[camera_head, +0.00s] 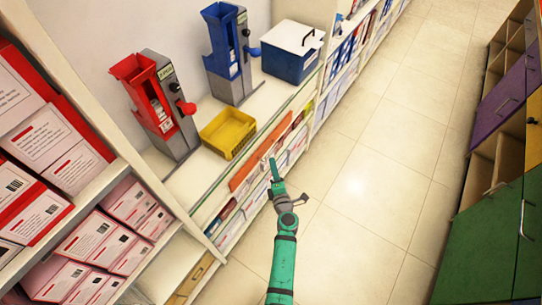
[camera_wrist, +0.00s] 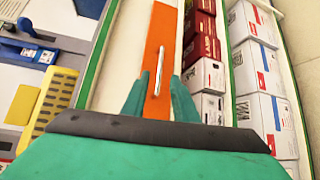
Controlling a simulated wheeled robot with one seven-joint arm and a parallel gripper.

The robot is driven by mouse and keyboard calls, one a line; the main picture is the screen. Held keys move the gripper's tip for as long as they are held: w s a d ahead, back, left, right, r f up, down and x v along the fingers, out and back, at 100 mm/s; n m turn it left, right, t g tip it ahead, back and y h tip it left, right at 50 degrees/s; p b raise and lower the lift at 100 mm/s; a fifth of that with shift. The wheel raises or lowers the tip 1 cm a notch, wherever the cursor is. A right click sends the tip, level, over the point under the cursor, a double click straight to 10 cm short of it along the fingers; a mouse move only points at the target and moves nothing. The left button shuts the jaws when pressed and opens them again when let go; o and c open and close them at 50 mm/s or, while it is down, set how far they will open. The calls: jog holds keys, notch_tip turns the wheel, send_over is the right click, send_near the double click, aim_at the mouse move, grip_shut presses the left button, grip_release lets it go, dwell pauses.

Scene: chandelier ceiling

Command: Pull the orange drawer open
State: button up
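The orange drawer (camera_head: 246,173) shows as a narrow orange front below the white counter, along the shelf unit's aisle side. In the wrist view its orange front (camera_wrist: 161,30) runs up the middle, with a slim silver bar handle (camera_wrist: 159,68) on it. My gripper (camera_head: 272,168) is at the drawer front in the head view. In the wrist view my gripper (camera_wrist: 157,90) has its two green fingers apart, one on each side of the handle's lower part, with gaps showing. I cannot tell how deep the handle sits between them.
A yellow basket (camera_head: 228,134), a red dispenser (camera_head: 158,108), a blue dispenser (camera_head: 229,55) and a blue box with a white lid (camera_head: 291,52) stand on the counter. Boxes (camera_wrist: 210,75) fill the shelf below the drawer. Green cabinets (camera_head: 487,245) stand at right; the tiled aisle (camera_head: 375,185) is clear.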

jog(key=w, duration=0.6)
jog(key=shift+w+a+f, duration=0.25)
jog(key=shift+a+f, duration=0.15)
jog(key=shift+f, duration=0.05)
grip_shut()
dwell(1.0)
